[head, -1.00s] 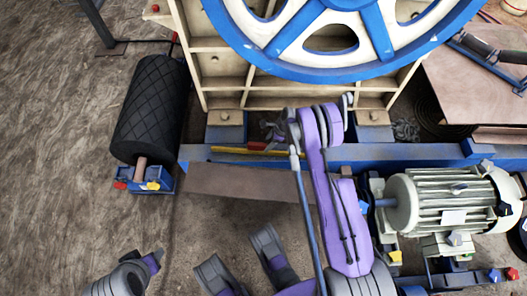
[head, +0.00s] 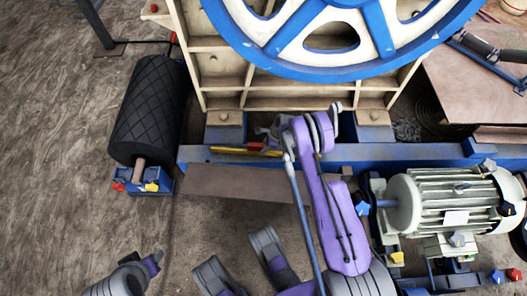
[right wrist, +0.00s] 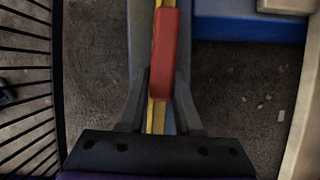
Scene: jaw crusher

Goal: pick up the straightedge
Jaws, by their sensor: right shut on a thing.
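The straightedge is a thin yellow bar (head: 228,150) with a red grip on it. It lies along the blue base beam below the big wheel in the head view. My right gripper (head: 266,140) is at the bar's right part, partly hidden behind its own arm. In the right wrist view, the yellow bar with its red grip (right wrist: 163,55) runs between the two fingers of the right gripper (right wrist: 160,100), which is shut on it. Whether the bar touches the beam cannot be told. Grey and purple parts of my body show at the bottom left; the left gripper cannot be made out.
The blue-rimmed wheel (head: 345,66) and cream crusher frame (head: 226,85) stand right behind the bar. A grey motor (head: 440,203) is to the right. A black roller (head: 148,108) stands at the left. Open floor (head: 60,180) lies farther left.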

